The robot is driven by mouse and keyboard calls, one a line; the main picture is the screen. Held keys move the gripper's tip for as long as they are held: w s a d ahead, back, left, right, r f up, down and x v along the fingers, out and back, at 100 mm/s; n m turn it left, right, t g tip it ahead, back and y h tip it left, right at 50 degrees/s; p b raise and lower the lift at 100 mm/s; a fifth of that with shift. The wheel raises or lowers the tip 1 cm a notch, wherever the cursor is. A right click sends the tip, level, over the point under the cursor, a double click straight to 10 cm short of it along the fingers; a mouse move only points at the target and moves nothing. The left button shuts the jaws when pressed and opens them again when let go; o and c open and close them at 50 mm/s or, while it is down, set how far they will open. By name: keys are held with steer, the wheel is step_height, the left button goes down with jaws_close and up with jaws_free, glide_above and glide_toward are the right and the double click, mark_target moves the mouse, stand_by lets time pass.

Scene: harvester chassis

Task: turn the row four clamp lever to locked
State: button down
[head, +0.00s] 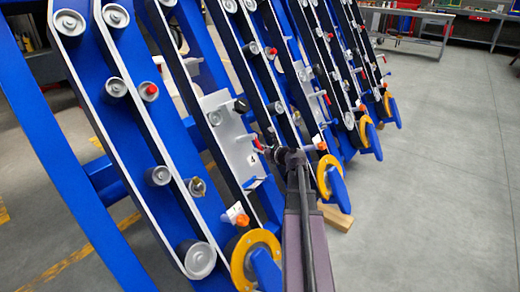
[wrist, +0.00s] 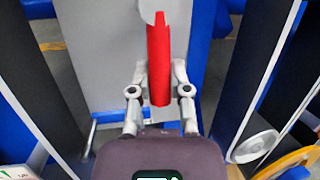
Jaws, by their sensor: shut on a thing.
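The clamp lever is a red handle (wrist: 159,52) standing nearly upright in the middle of the wrist view, with a pale rounded pivot at its top. My gripper (wrist: 160,78) has one finger on each side of the lever and is shut on its lower part. In the head view the red lever (head: 258,146) shows small on a pale grey plate (head: 230,125), beside a white label (head: 252,158) that seems to read 4. My gripper's fingers are largely hidden there by my dark wrist.
Blue slanted row frames with pale belts and rollers (head: 115,87) stand on both sides of the plate. Yellow-rimmed discs (head: 328,172) sit at their lower ends. Dark slanted panels (wrist: 258,75) flank the gripper closely. Open grey floor (head: 440,180) lies to the right.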

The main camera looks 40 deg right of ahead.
steer(key=shift+a, duration=0.3)
steer(key=shift+s+f+m, duration=0.1)
steer(key=shift+s+m, duration=0.05)
steer(key=shift+m, duration=0.15)
steer(key=c, duration=0.6)
jaws_free()
steer(key=shift+d, duration=0.1)
steer(key=shift+o, duration=0.2)
steer(key=shift+d, duration=0.1)
